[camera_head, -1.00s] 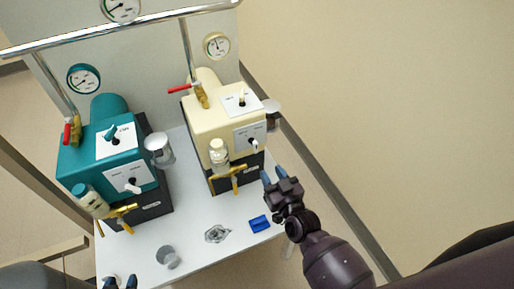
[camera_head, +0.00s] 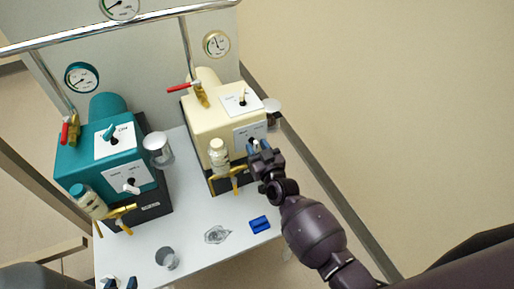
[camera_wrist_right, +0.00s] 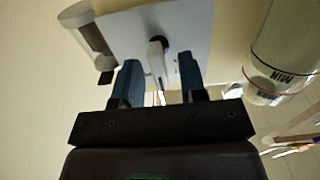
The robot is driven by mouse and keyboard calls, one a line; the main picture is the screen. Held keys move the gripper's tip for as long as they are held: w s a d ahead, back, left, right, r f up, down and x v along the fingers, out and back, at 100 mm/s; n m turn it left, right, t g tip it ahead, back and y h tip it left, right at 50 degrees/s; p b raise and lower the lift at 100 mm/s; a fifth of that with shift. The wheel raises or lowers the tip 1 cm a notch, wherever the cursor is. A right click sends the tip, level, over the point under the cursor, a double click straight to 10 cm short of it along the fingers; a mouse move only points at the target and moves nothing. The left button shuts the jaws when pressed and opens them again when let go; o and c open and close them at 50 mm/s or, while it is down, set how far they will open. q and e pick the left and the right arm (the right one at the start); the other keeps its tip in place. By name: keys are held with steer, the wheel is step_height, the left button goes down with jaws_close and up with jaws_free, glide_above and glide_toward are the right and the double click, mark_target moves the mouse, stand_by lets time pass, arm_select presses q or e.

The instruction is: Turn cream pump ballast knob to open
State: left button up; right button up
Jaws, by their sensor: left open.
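The cream pump (camera_head: 210,118) stands at the back right of the white table. It has a knob (camera_head: 242,98) on its top plate and another on its front plate (camera_head: 241,137); the labels are too small to read. My right gripper (camera_head: 258,146) is at the front plate and covers most of that knob in the head view. In the right wrist view, the pale front knob (camera_wrist_right: 156,58) stands between the two blue fingers, which are open with gaps beside it. My left gripper (camera_head: 121,283) is open and empty at the bottom left, partly cut off.
A teal pump (camera_head: 95,160) stands to the left. A clear oil bottle (camera_head: 218,154) and brass tap (camera_head: 232,172) sit just left of my right gripper; a clear container (camera_head: 271,106) is behind it. A blue object (camera_head: 260,224) and a glass (camera_head: 167,258) are on the table.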

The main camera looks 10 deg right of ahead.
steer(key=shift+w, duration=0.1)
jaws_close()
steer(key=shift+m, duration=0.3)
steer(key=shift+d+m, duration=0.15)
steer(key=shift+m, duration=2.45)
jaws_free()
steer(key=s+d, duration=0.2)
steer(key=s, duration=0.8)
steer(key=shift+s+p, duration=0.3)
